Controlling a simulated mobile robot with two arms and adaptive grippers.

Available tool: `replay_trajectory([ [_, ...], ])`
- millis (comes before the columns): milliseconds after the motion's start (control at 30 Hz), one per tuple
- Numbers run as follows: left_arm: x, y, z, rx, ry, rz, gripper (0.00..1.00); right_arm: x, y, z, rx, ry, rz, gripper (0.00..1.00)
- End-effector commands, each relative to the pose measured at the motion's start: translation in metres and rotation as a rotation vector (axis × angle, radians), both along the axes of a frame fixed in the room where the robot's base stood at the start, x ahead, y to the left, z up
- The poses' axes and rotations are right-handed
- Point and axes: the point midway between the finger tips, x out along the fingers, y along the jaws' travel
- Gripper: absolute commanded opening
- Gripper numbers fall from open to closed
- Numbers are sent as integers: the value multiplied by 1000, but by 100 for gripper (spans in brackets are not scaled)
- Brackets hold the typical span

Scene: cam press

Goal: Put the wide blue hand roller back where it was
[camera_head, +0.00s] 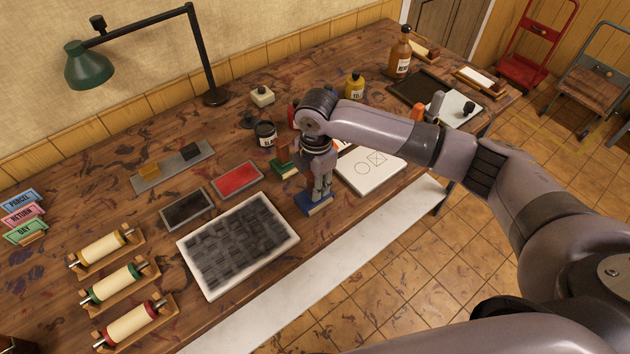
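My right gripper (321,191) points down near the middle of the table, directly over a blue block-like thing (317,207) with a pale lower edge. The fingers cover its upper part, so I cannot tell whether they are closed on it. I cannot make out a roller shape in the blue thing, and no wide blue hand roller is clearly identifiable elsewhere. Three cradled rollers with yellow (101,249), green (111,285) and red (128,323) ends stand at the lower left. My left gripper is not in view.
A green block (285,169) stands just left of my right gripper. A white-framed dark slab (291,238) lies in front of it, and a white sheet (368,172) lies to its right. Bottles and jars stand behind. A green lamp (89,65) overhangs the back left.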

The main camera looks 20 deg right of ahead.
Motion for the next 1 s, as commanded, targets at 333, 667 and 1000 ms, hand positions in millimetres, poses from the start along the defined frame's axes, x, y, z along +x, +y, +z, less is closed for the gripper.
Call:
replay_trajectory([
  [333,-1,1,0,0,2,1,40,0,0,0,-1,0,0,45],
  [667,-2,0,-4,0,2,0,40,1,0,11,0,-4,1,45],
  [1000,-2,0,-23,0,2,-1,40,0,-1,80,1,-5,1,45],
])
